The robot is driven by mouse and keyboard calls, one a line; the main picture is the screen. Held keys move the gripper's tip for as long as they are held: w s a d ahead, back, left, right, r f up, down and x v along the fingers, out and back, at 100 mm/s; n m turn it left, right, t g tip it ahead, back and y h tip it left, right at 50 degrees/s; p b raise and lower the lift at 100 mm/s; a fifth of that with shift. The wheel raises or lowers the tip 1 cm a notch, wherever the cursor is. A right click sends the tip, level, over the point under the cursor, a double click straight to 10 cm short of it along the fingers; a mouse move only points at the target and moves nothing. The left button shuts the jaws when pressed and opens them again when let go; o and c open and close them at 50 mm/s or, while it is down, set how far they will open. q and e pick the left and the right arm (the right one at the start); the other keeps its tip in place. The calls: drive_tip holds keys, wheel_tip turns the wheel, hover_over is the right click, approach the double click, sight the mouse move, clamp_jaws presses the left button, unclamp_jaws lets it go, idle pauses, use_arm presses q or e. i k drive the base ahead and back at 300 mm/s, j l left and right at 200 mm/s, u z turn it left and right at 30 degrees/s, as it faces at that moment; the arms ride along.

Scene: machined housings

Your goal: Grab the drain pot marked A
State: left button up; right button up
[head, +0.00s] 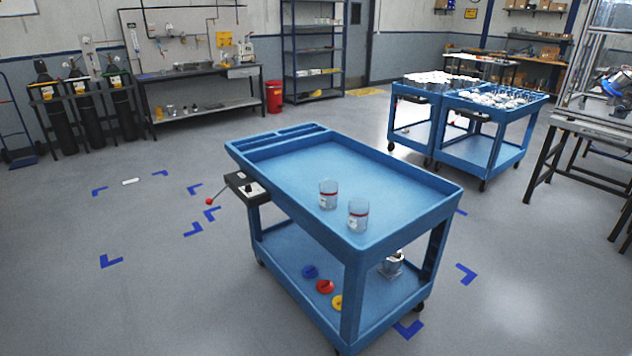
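Two clear pots with red bands and white labels stand upright on the top tray of a blue cart (386,185), towards its near end. One pot (328,194) is a little farther back and left; the other pot (358,216) is nearer and right. They stand close together but apart. The label marks are too small to read, so I cannot tell which one is marked A. Neither of my grippers is in view.
The cart's lower shelf holds blue (310,272), red (325,287) and yellow (337,302) round pieces and a metal part (392,264). A black box with a red-knobbed lever (210,201) juts from its left side. Loaded blue carts (487,150) stand behind.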

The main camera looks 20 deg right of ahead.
sight(328, 195)
drive_tip(key=i+l, duration=0.45)
drive_tip(key=i+l+z, duration=0.1)
drive_tip(key=i+l, duration=0.3)
drive_tip(key=i, duration=0.15)
